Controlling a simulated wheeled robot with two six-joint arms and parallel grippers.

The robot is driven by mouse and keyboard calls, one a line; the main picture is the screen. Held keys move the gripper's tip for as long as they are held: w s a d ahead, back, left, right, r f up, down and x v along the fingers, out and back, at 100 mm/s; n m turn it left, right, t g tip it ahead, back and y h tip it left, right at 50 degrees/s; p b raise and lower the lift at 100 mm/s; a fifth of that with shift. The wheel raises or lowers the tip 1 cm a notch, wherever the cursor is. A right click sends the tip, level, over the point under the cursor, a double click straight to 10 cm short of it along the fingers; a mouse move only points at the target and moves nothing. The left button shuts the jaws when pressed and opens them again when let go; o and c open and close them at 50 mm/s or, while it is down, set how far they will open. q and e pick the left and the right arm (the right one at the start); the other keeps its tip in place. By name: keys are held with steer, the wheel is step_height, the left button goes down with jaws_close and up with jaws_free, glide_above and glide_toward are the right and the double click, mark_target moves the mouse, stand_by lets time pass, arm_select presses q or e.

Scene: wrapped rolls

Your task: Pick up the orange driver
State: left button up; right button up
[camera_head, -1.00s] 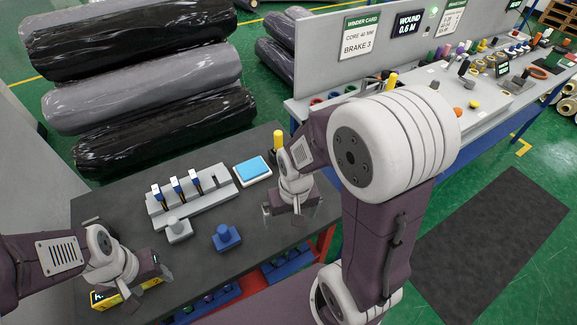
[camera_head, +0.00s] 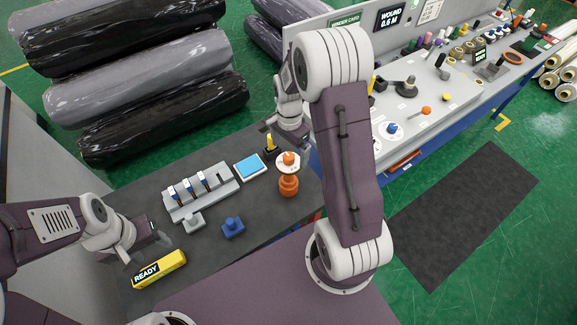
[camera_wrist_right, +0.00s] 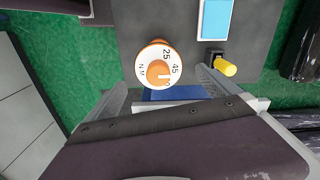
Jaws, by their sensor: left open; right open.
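The orange driver (camera_head: 288,186) stands upright on the dark table near its right end, with a white dial collar and an orange top. The right wrist view shows its dial (camera_wrist_right: 157,64) from above, marked 25 and 45, just beyond and between the open fingers. My right gripper (camera_head: 297,133) is open and empty, raised behind the driver; its fingertips (camera_wrist_right: 165,85) show apart in the wrist view. My left gripper (camera_head: 152,243) is open at the table's left, just behind the yellow READY block (camera_head: 158,269).
A yellow-handled tool (camera_head: 270,146) stands close behind the driver. A blue-topped pad (camera_head: 249,166), a grey rack (camera_head: 200,192), a grey block (camera_head: 193,222) and a blue knobbed block (camera_head: 232,228) lie to the left. Bare table lies between the blue block and driver.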

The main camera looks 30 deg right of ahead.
mark_target(290, 155)
step_height(290, 155, down, 4)
steer(key=shift+s+r+p, duration=0.1)
steer(key=shift+r+p, duration=0.15)
steer(key=shift+p, duration=0.25)
steer(key=shift+f, duration=0.35)
steer(key=f+p, duration=0.1)
steer(key=f, duration=0.1)
steer(key=f+p, duration=0.1)
steer(key=f, duration=0.1)
steer(key=shift+s+a, duration=0.1)
steer(key=shift+a, duration=0.1)
steer(key=shift+f, duration=0.4)
steer(key=c, duration=1.3)
steer(key=shift+r, duration=0.1)
